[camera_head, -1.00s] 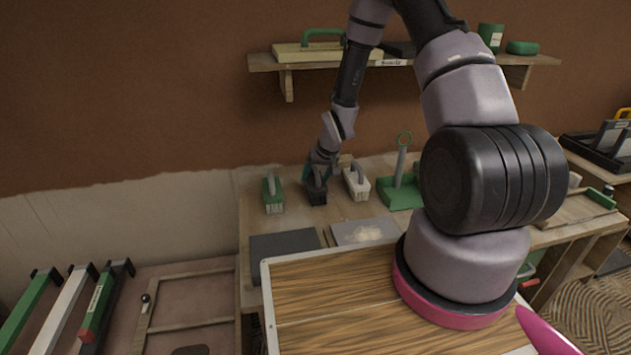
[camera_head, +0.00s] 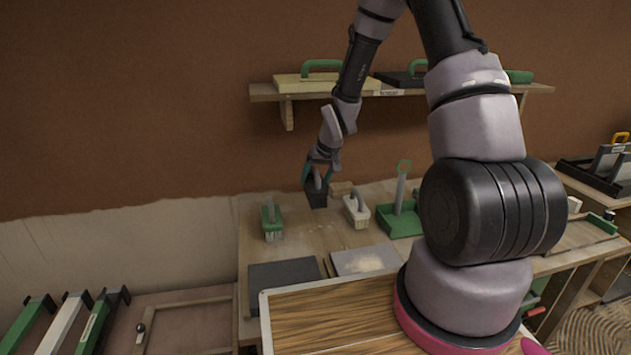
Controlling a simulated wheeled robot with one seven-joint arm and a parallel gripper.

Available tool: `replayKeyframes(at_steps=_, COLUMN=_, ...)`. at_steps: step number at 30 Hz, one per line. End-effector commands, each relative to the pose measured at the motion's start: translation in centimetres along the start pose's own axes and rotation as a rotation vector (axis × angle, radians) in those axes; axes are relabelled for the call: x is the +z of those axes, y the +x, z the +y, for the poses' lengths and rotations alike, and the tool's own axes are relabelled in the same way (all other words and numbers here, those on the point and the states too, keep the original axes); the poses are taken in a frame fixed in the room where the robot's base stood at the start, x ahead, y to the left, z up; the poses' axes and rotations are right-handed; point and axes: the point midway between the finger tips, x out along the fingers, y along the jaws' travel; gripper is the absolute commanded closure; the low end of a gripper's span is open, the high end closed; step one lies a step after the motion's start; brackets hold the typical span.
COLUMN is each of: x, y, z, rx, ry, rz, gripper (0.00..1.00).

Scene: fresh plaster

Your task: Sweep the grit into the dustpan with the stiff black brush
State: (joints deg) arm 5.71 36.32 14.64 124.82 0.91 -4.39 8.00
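My gripper (camera_head: 318,172) is shut on the grey handle of the stiff black brush (camera_head: 317,196) and holds it above the bench, between a green brush (camera_head: 271,222) and a white brush (camera_head: 356,211). The green dustpan (camera_head: 399,224), with an upright grey handle and a green ring on top, stands on the bench to the right. Pale grit (camera_head: 369,264) lies on a light grey board (camera_head: 349,262) near the bench front. A faint pale dusting also shows on the bench wood near the green brush.
A dark grey board (camera_head: 283,273) lies left of the light board. A wall shelf (camera_head: 330,92) with floats hangs above the bench. A small tan block (camera_head: 341,188) sits behind the white brush. A side table with trays stands at right.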

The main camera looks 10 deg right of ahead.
Motion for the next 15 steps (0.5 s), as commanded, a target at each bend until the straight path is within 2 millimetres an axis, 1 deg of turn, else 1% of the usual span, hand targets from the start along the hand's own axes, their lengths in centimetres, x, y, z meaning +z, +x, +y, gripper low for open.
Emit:
replayKeyframes(at_steps=1, x=0.0, y=0.0, z=0.0, rx=0.0, ry=0.0, rz=0.0, gripper=0.39)
replayKeyframes(at_steps=2, x=0.0, y=0.0, z=0.0, rx=0.0, ry=0.0, rz=0.001, gripper=0.5)
replayKeyframes(at_steps=3, x=0.0, y=0.0, z=0.0, rx=0.0, ry=0.0, rz=0.001, gripper=0.66)
replayKeyframes(at_steps=4, x=0.0, y=0.0, z=0.0, rx=0.0, ry=0.0, rz=0.001, gripper=0.68)
replayKeyframes(at_steps=7, x=0.0, y=0.0, z=0.1, rx=0.0, ry=0.0, rz=0.0, gripper=0.68)
replayKeyframes(at_steps=10, x=0.2, y=-0.2, z=0.8, rx=-0.001, ry=-0.003, rz=-0.002, gripper=0.68)
replayKeyframes(at_steps=15, x=1.1, y=-1.1, z=3.4, rx=-0.006, ry=-0.015, rz=-0.01, gripper=0.68)
